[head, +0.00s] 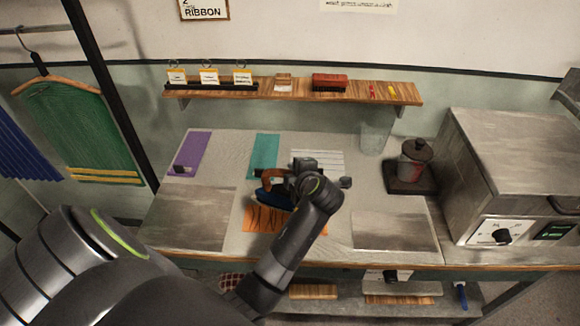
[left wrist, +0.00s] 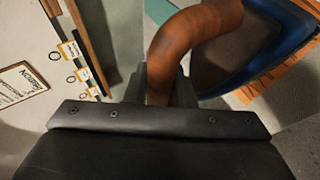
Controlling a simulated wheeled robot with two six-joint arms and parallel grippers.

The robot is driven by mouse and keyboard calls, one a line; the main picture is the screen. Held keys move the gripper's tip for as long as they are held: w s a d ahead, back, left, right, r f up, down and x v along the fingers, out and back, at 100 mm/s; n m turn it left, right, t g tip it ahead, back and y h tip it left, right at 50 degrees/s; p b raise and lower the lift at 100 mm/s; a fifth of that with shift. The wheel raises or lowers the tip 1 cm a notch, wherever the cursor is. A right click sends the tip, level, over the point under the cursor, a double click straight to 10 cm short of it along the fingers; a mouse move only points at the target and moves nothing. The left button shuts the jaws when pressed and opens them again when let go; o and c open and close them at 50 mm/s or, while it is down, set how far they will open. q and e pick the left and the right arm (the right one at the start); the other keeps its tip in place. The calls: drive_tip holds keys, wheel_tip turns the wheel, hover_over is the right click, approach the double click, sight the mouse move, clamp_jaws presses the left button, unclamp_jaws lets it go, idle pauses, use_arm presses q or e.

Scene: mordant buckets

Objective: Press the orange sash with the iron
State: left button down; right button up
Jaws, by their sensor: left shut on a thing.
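The iron has a blue body (head: 272,199) and a curved brown handle (head: 270,175). My left gripper (head: 283,180) is shut on the handle, and the handle also shows between its fingers in the left wrist view (left wrist: 168,72). The orange sash (head: 262,219) lies on the worktable with dark creases across it. The iron is over the back part of the sash; I cannot tell whether its sole touches the cloth. My arm hides the sash's right part. An orange strip of the sash shows beside the iron in the left wrist view (left wrist: 246,94). My right gripper is not in view.
A purple cloth (head: 190,152) and a teal cloth (head: 264,150) lie at the back of the table (head: 335,200). A dark pot (head: 414,165) and a large metal box (head: 515,160) stand at the right. A wooden shelf (head: 300,92) runs above.

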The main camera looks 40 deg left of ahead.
use_arm(q)
drive_tip(key=shift+s+d+r+n, duration=0.15)
drive_tip(key=shift+r+n, duration=0.15)
drive_tip(key=shift+r, duration=0.15)
drive_tip(key=shift+f+b, duration=0.6)
drive_tip(key=shift+f, duration=0.25)
drive_tip(key=shift+f+b, duration=1.75)
drive_tip(key=shift+f, duration=1.25)
drive_tip(key=shift+f+b, duration=0.6)
drive_tip(key=shift+b, duration=0.15)
drive_tip(key=shift+s+f, duration=0.2)
idle(0.3)
